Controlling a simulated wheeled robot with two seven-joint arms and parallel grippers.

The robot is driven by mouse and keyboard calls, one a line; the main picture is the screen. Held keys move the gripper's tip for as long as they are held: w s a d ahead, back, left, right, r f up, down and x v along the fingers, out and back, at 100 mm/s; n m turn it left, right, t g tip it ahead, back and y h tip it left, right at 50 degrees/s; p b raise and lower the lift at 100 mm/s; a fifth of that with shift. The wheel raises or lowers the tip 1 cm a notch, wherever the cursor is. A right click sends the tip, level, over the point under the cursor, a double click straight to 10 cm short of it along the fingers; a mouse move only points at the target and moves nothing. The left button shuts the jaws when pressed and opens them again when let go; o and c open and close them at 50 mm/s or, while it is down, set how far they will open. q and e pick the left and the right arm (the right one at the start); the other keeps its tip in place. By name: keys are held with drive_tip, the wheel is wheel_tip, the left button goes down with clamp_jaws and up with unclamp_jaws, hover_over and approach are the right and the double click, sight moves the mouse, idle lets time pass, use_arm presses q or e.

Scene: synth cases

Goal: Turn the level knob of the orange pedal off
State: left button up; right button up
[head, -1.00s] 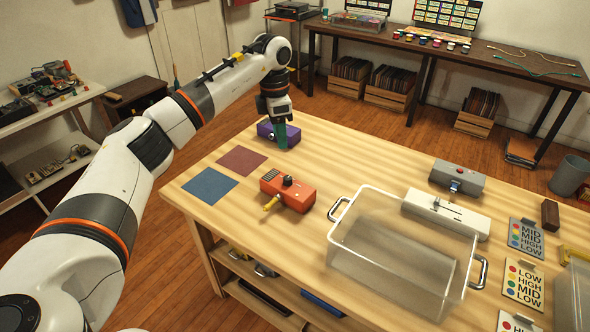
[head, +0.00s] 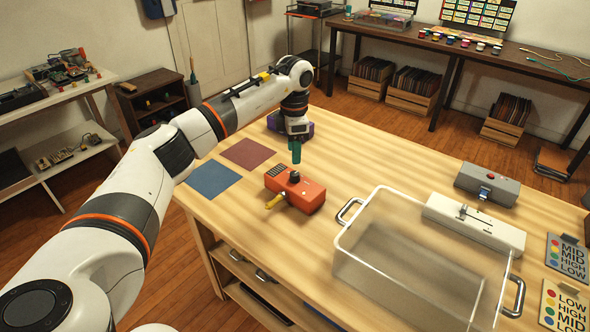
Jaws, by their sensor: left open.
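The orange pedal (head: 303,192) lies on the wooden table, left of the clear bin. A black knob (head: 294,176) stands on its top, and a dark ribbed patch is at its far left corner. A yellow piece (head: 276,202) sticks out of its near left side. My left gripper (head: 296,154) points down with teal fingers, just beyond the orange pedal in the picture and apart from the knob. It is open with nothing seen between its fingers. The exact gap and height above the table are hard to tell. My right gripper is not in view.
A purple pedal (head: 274,122) sits behind my left gripper, partly hidden. Red (head: 247,153) and blue (head: 212,179) mats lie left. A clear bin (head: 345,240), a white device (head: 474,222), a grey pedal (head: 488,184) and label cards (head: 567,258) are right. Table around the orange pedal is mostly clear.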

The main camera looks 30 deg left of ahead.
sight(295, 173)
use_arm(q)
wheel_tip(295, 173, down, 7)
drive_tip(key=shift+w+f, duration=0.1)
drive_tip(key=shift+f, duration=0.05)
drive_tip(key=c, duration=1)
